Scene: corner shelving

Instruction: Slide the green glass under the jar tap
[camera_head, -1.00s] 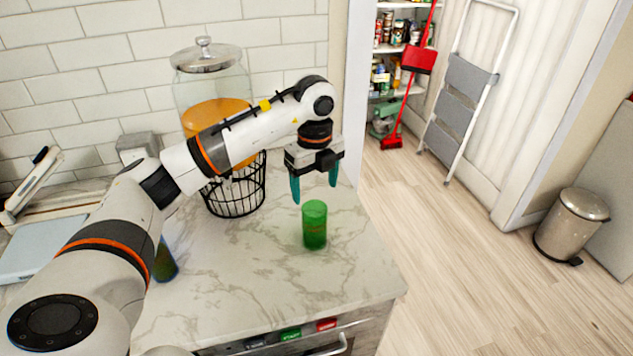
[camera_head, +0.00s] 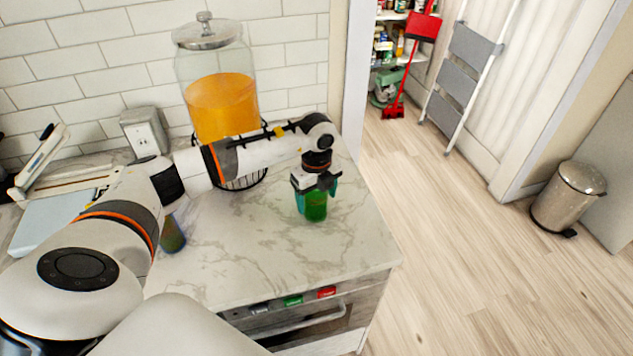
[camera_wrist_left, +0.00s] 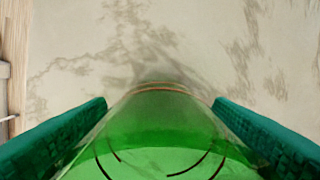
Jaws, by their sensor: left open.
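The green glass (camera_head: 316,208) stands upright on the marble counter, right of the jar. My left gripper (camera_head: 317,201) is lowered over it, with one teal finger on each side. In the left wrist view the glass (camera_wrist_left: 160,130) fills the space between the two open fingers, and I see down into it. The glass jar (camera_head: 222,100) with orange drink and a metal lid stands on a black wire stand (camera_head: 243,181) at the wall. My left arm covers the jar's lower part, and I cannot see its tap. My right gripper is not in view.
A dark bluish glass (camera_head: 173,236) stands on the counter (camera_head: 260,255) beside my left arm. A white outlet box (camera_head: 146,132) and a pale blue flat device (camera_head: 50,225) are at the left. The counter's front is clear; its right edge drops to the floor.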

